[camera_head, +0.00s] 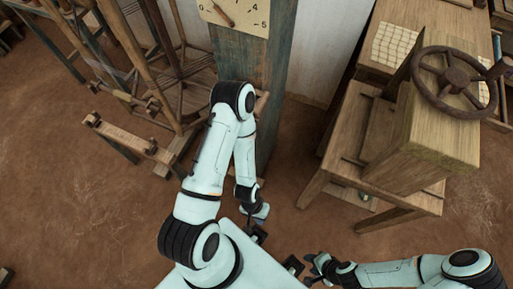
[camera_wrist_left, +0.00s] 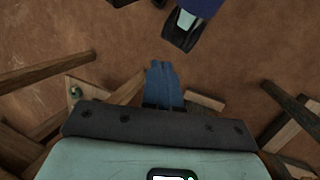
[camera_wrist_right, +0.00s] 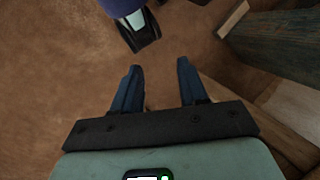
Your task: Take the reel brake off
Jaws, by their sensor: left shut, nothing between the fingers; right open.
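No part is clearly recognisable as the reel brake. In the head view a dark handwheel (camera_head: 454,82) with spokes and a knob stands on a wooden block (camera_head: 435,140) at the right. A pale board (camera_head: 240,14) with a number scale and a small wooden pointer (camera_head: 222,14) is on the post at the top. My left gripper (camera_wrist_left: 160,66) is shut and empty, pointing down over the bare floor, low beside the post. My right gripper (camera_wrist_right: 157,70) is open and empty, also over bare floor. Both grippers are well apart from the handwheel.
A dark wooden post (camera_head: 255,60) rises close behind my left arm. Wooden loom frames and beams (camera_head: 125,140) fill the left. The wheel's wooden stand (camera_head: 335,150) has splayed legs at the right. The brown earth floor (camera_head: 80,235) is clear at the lower left.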

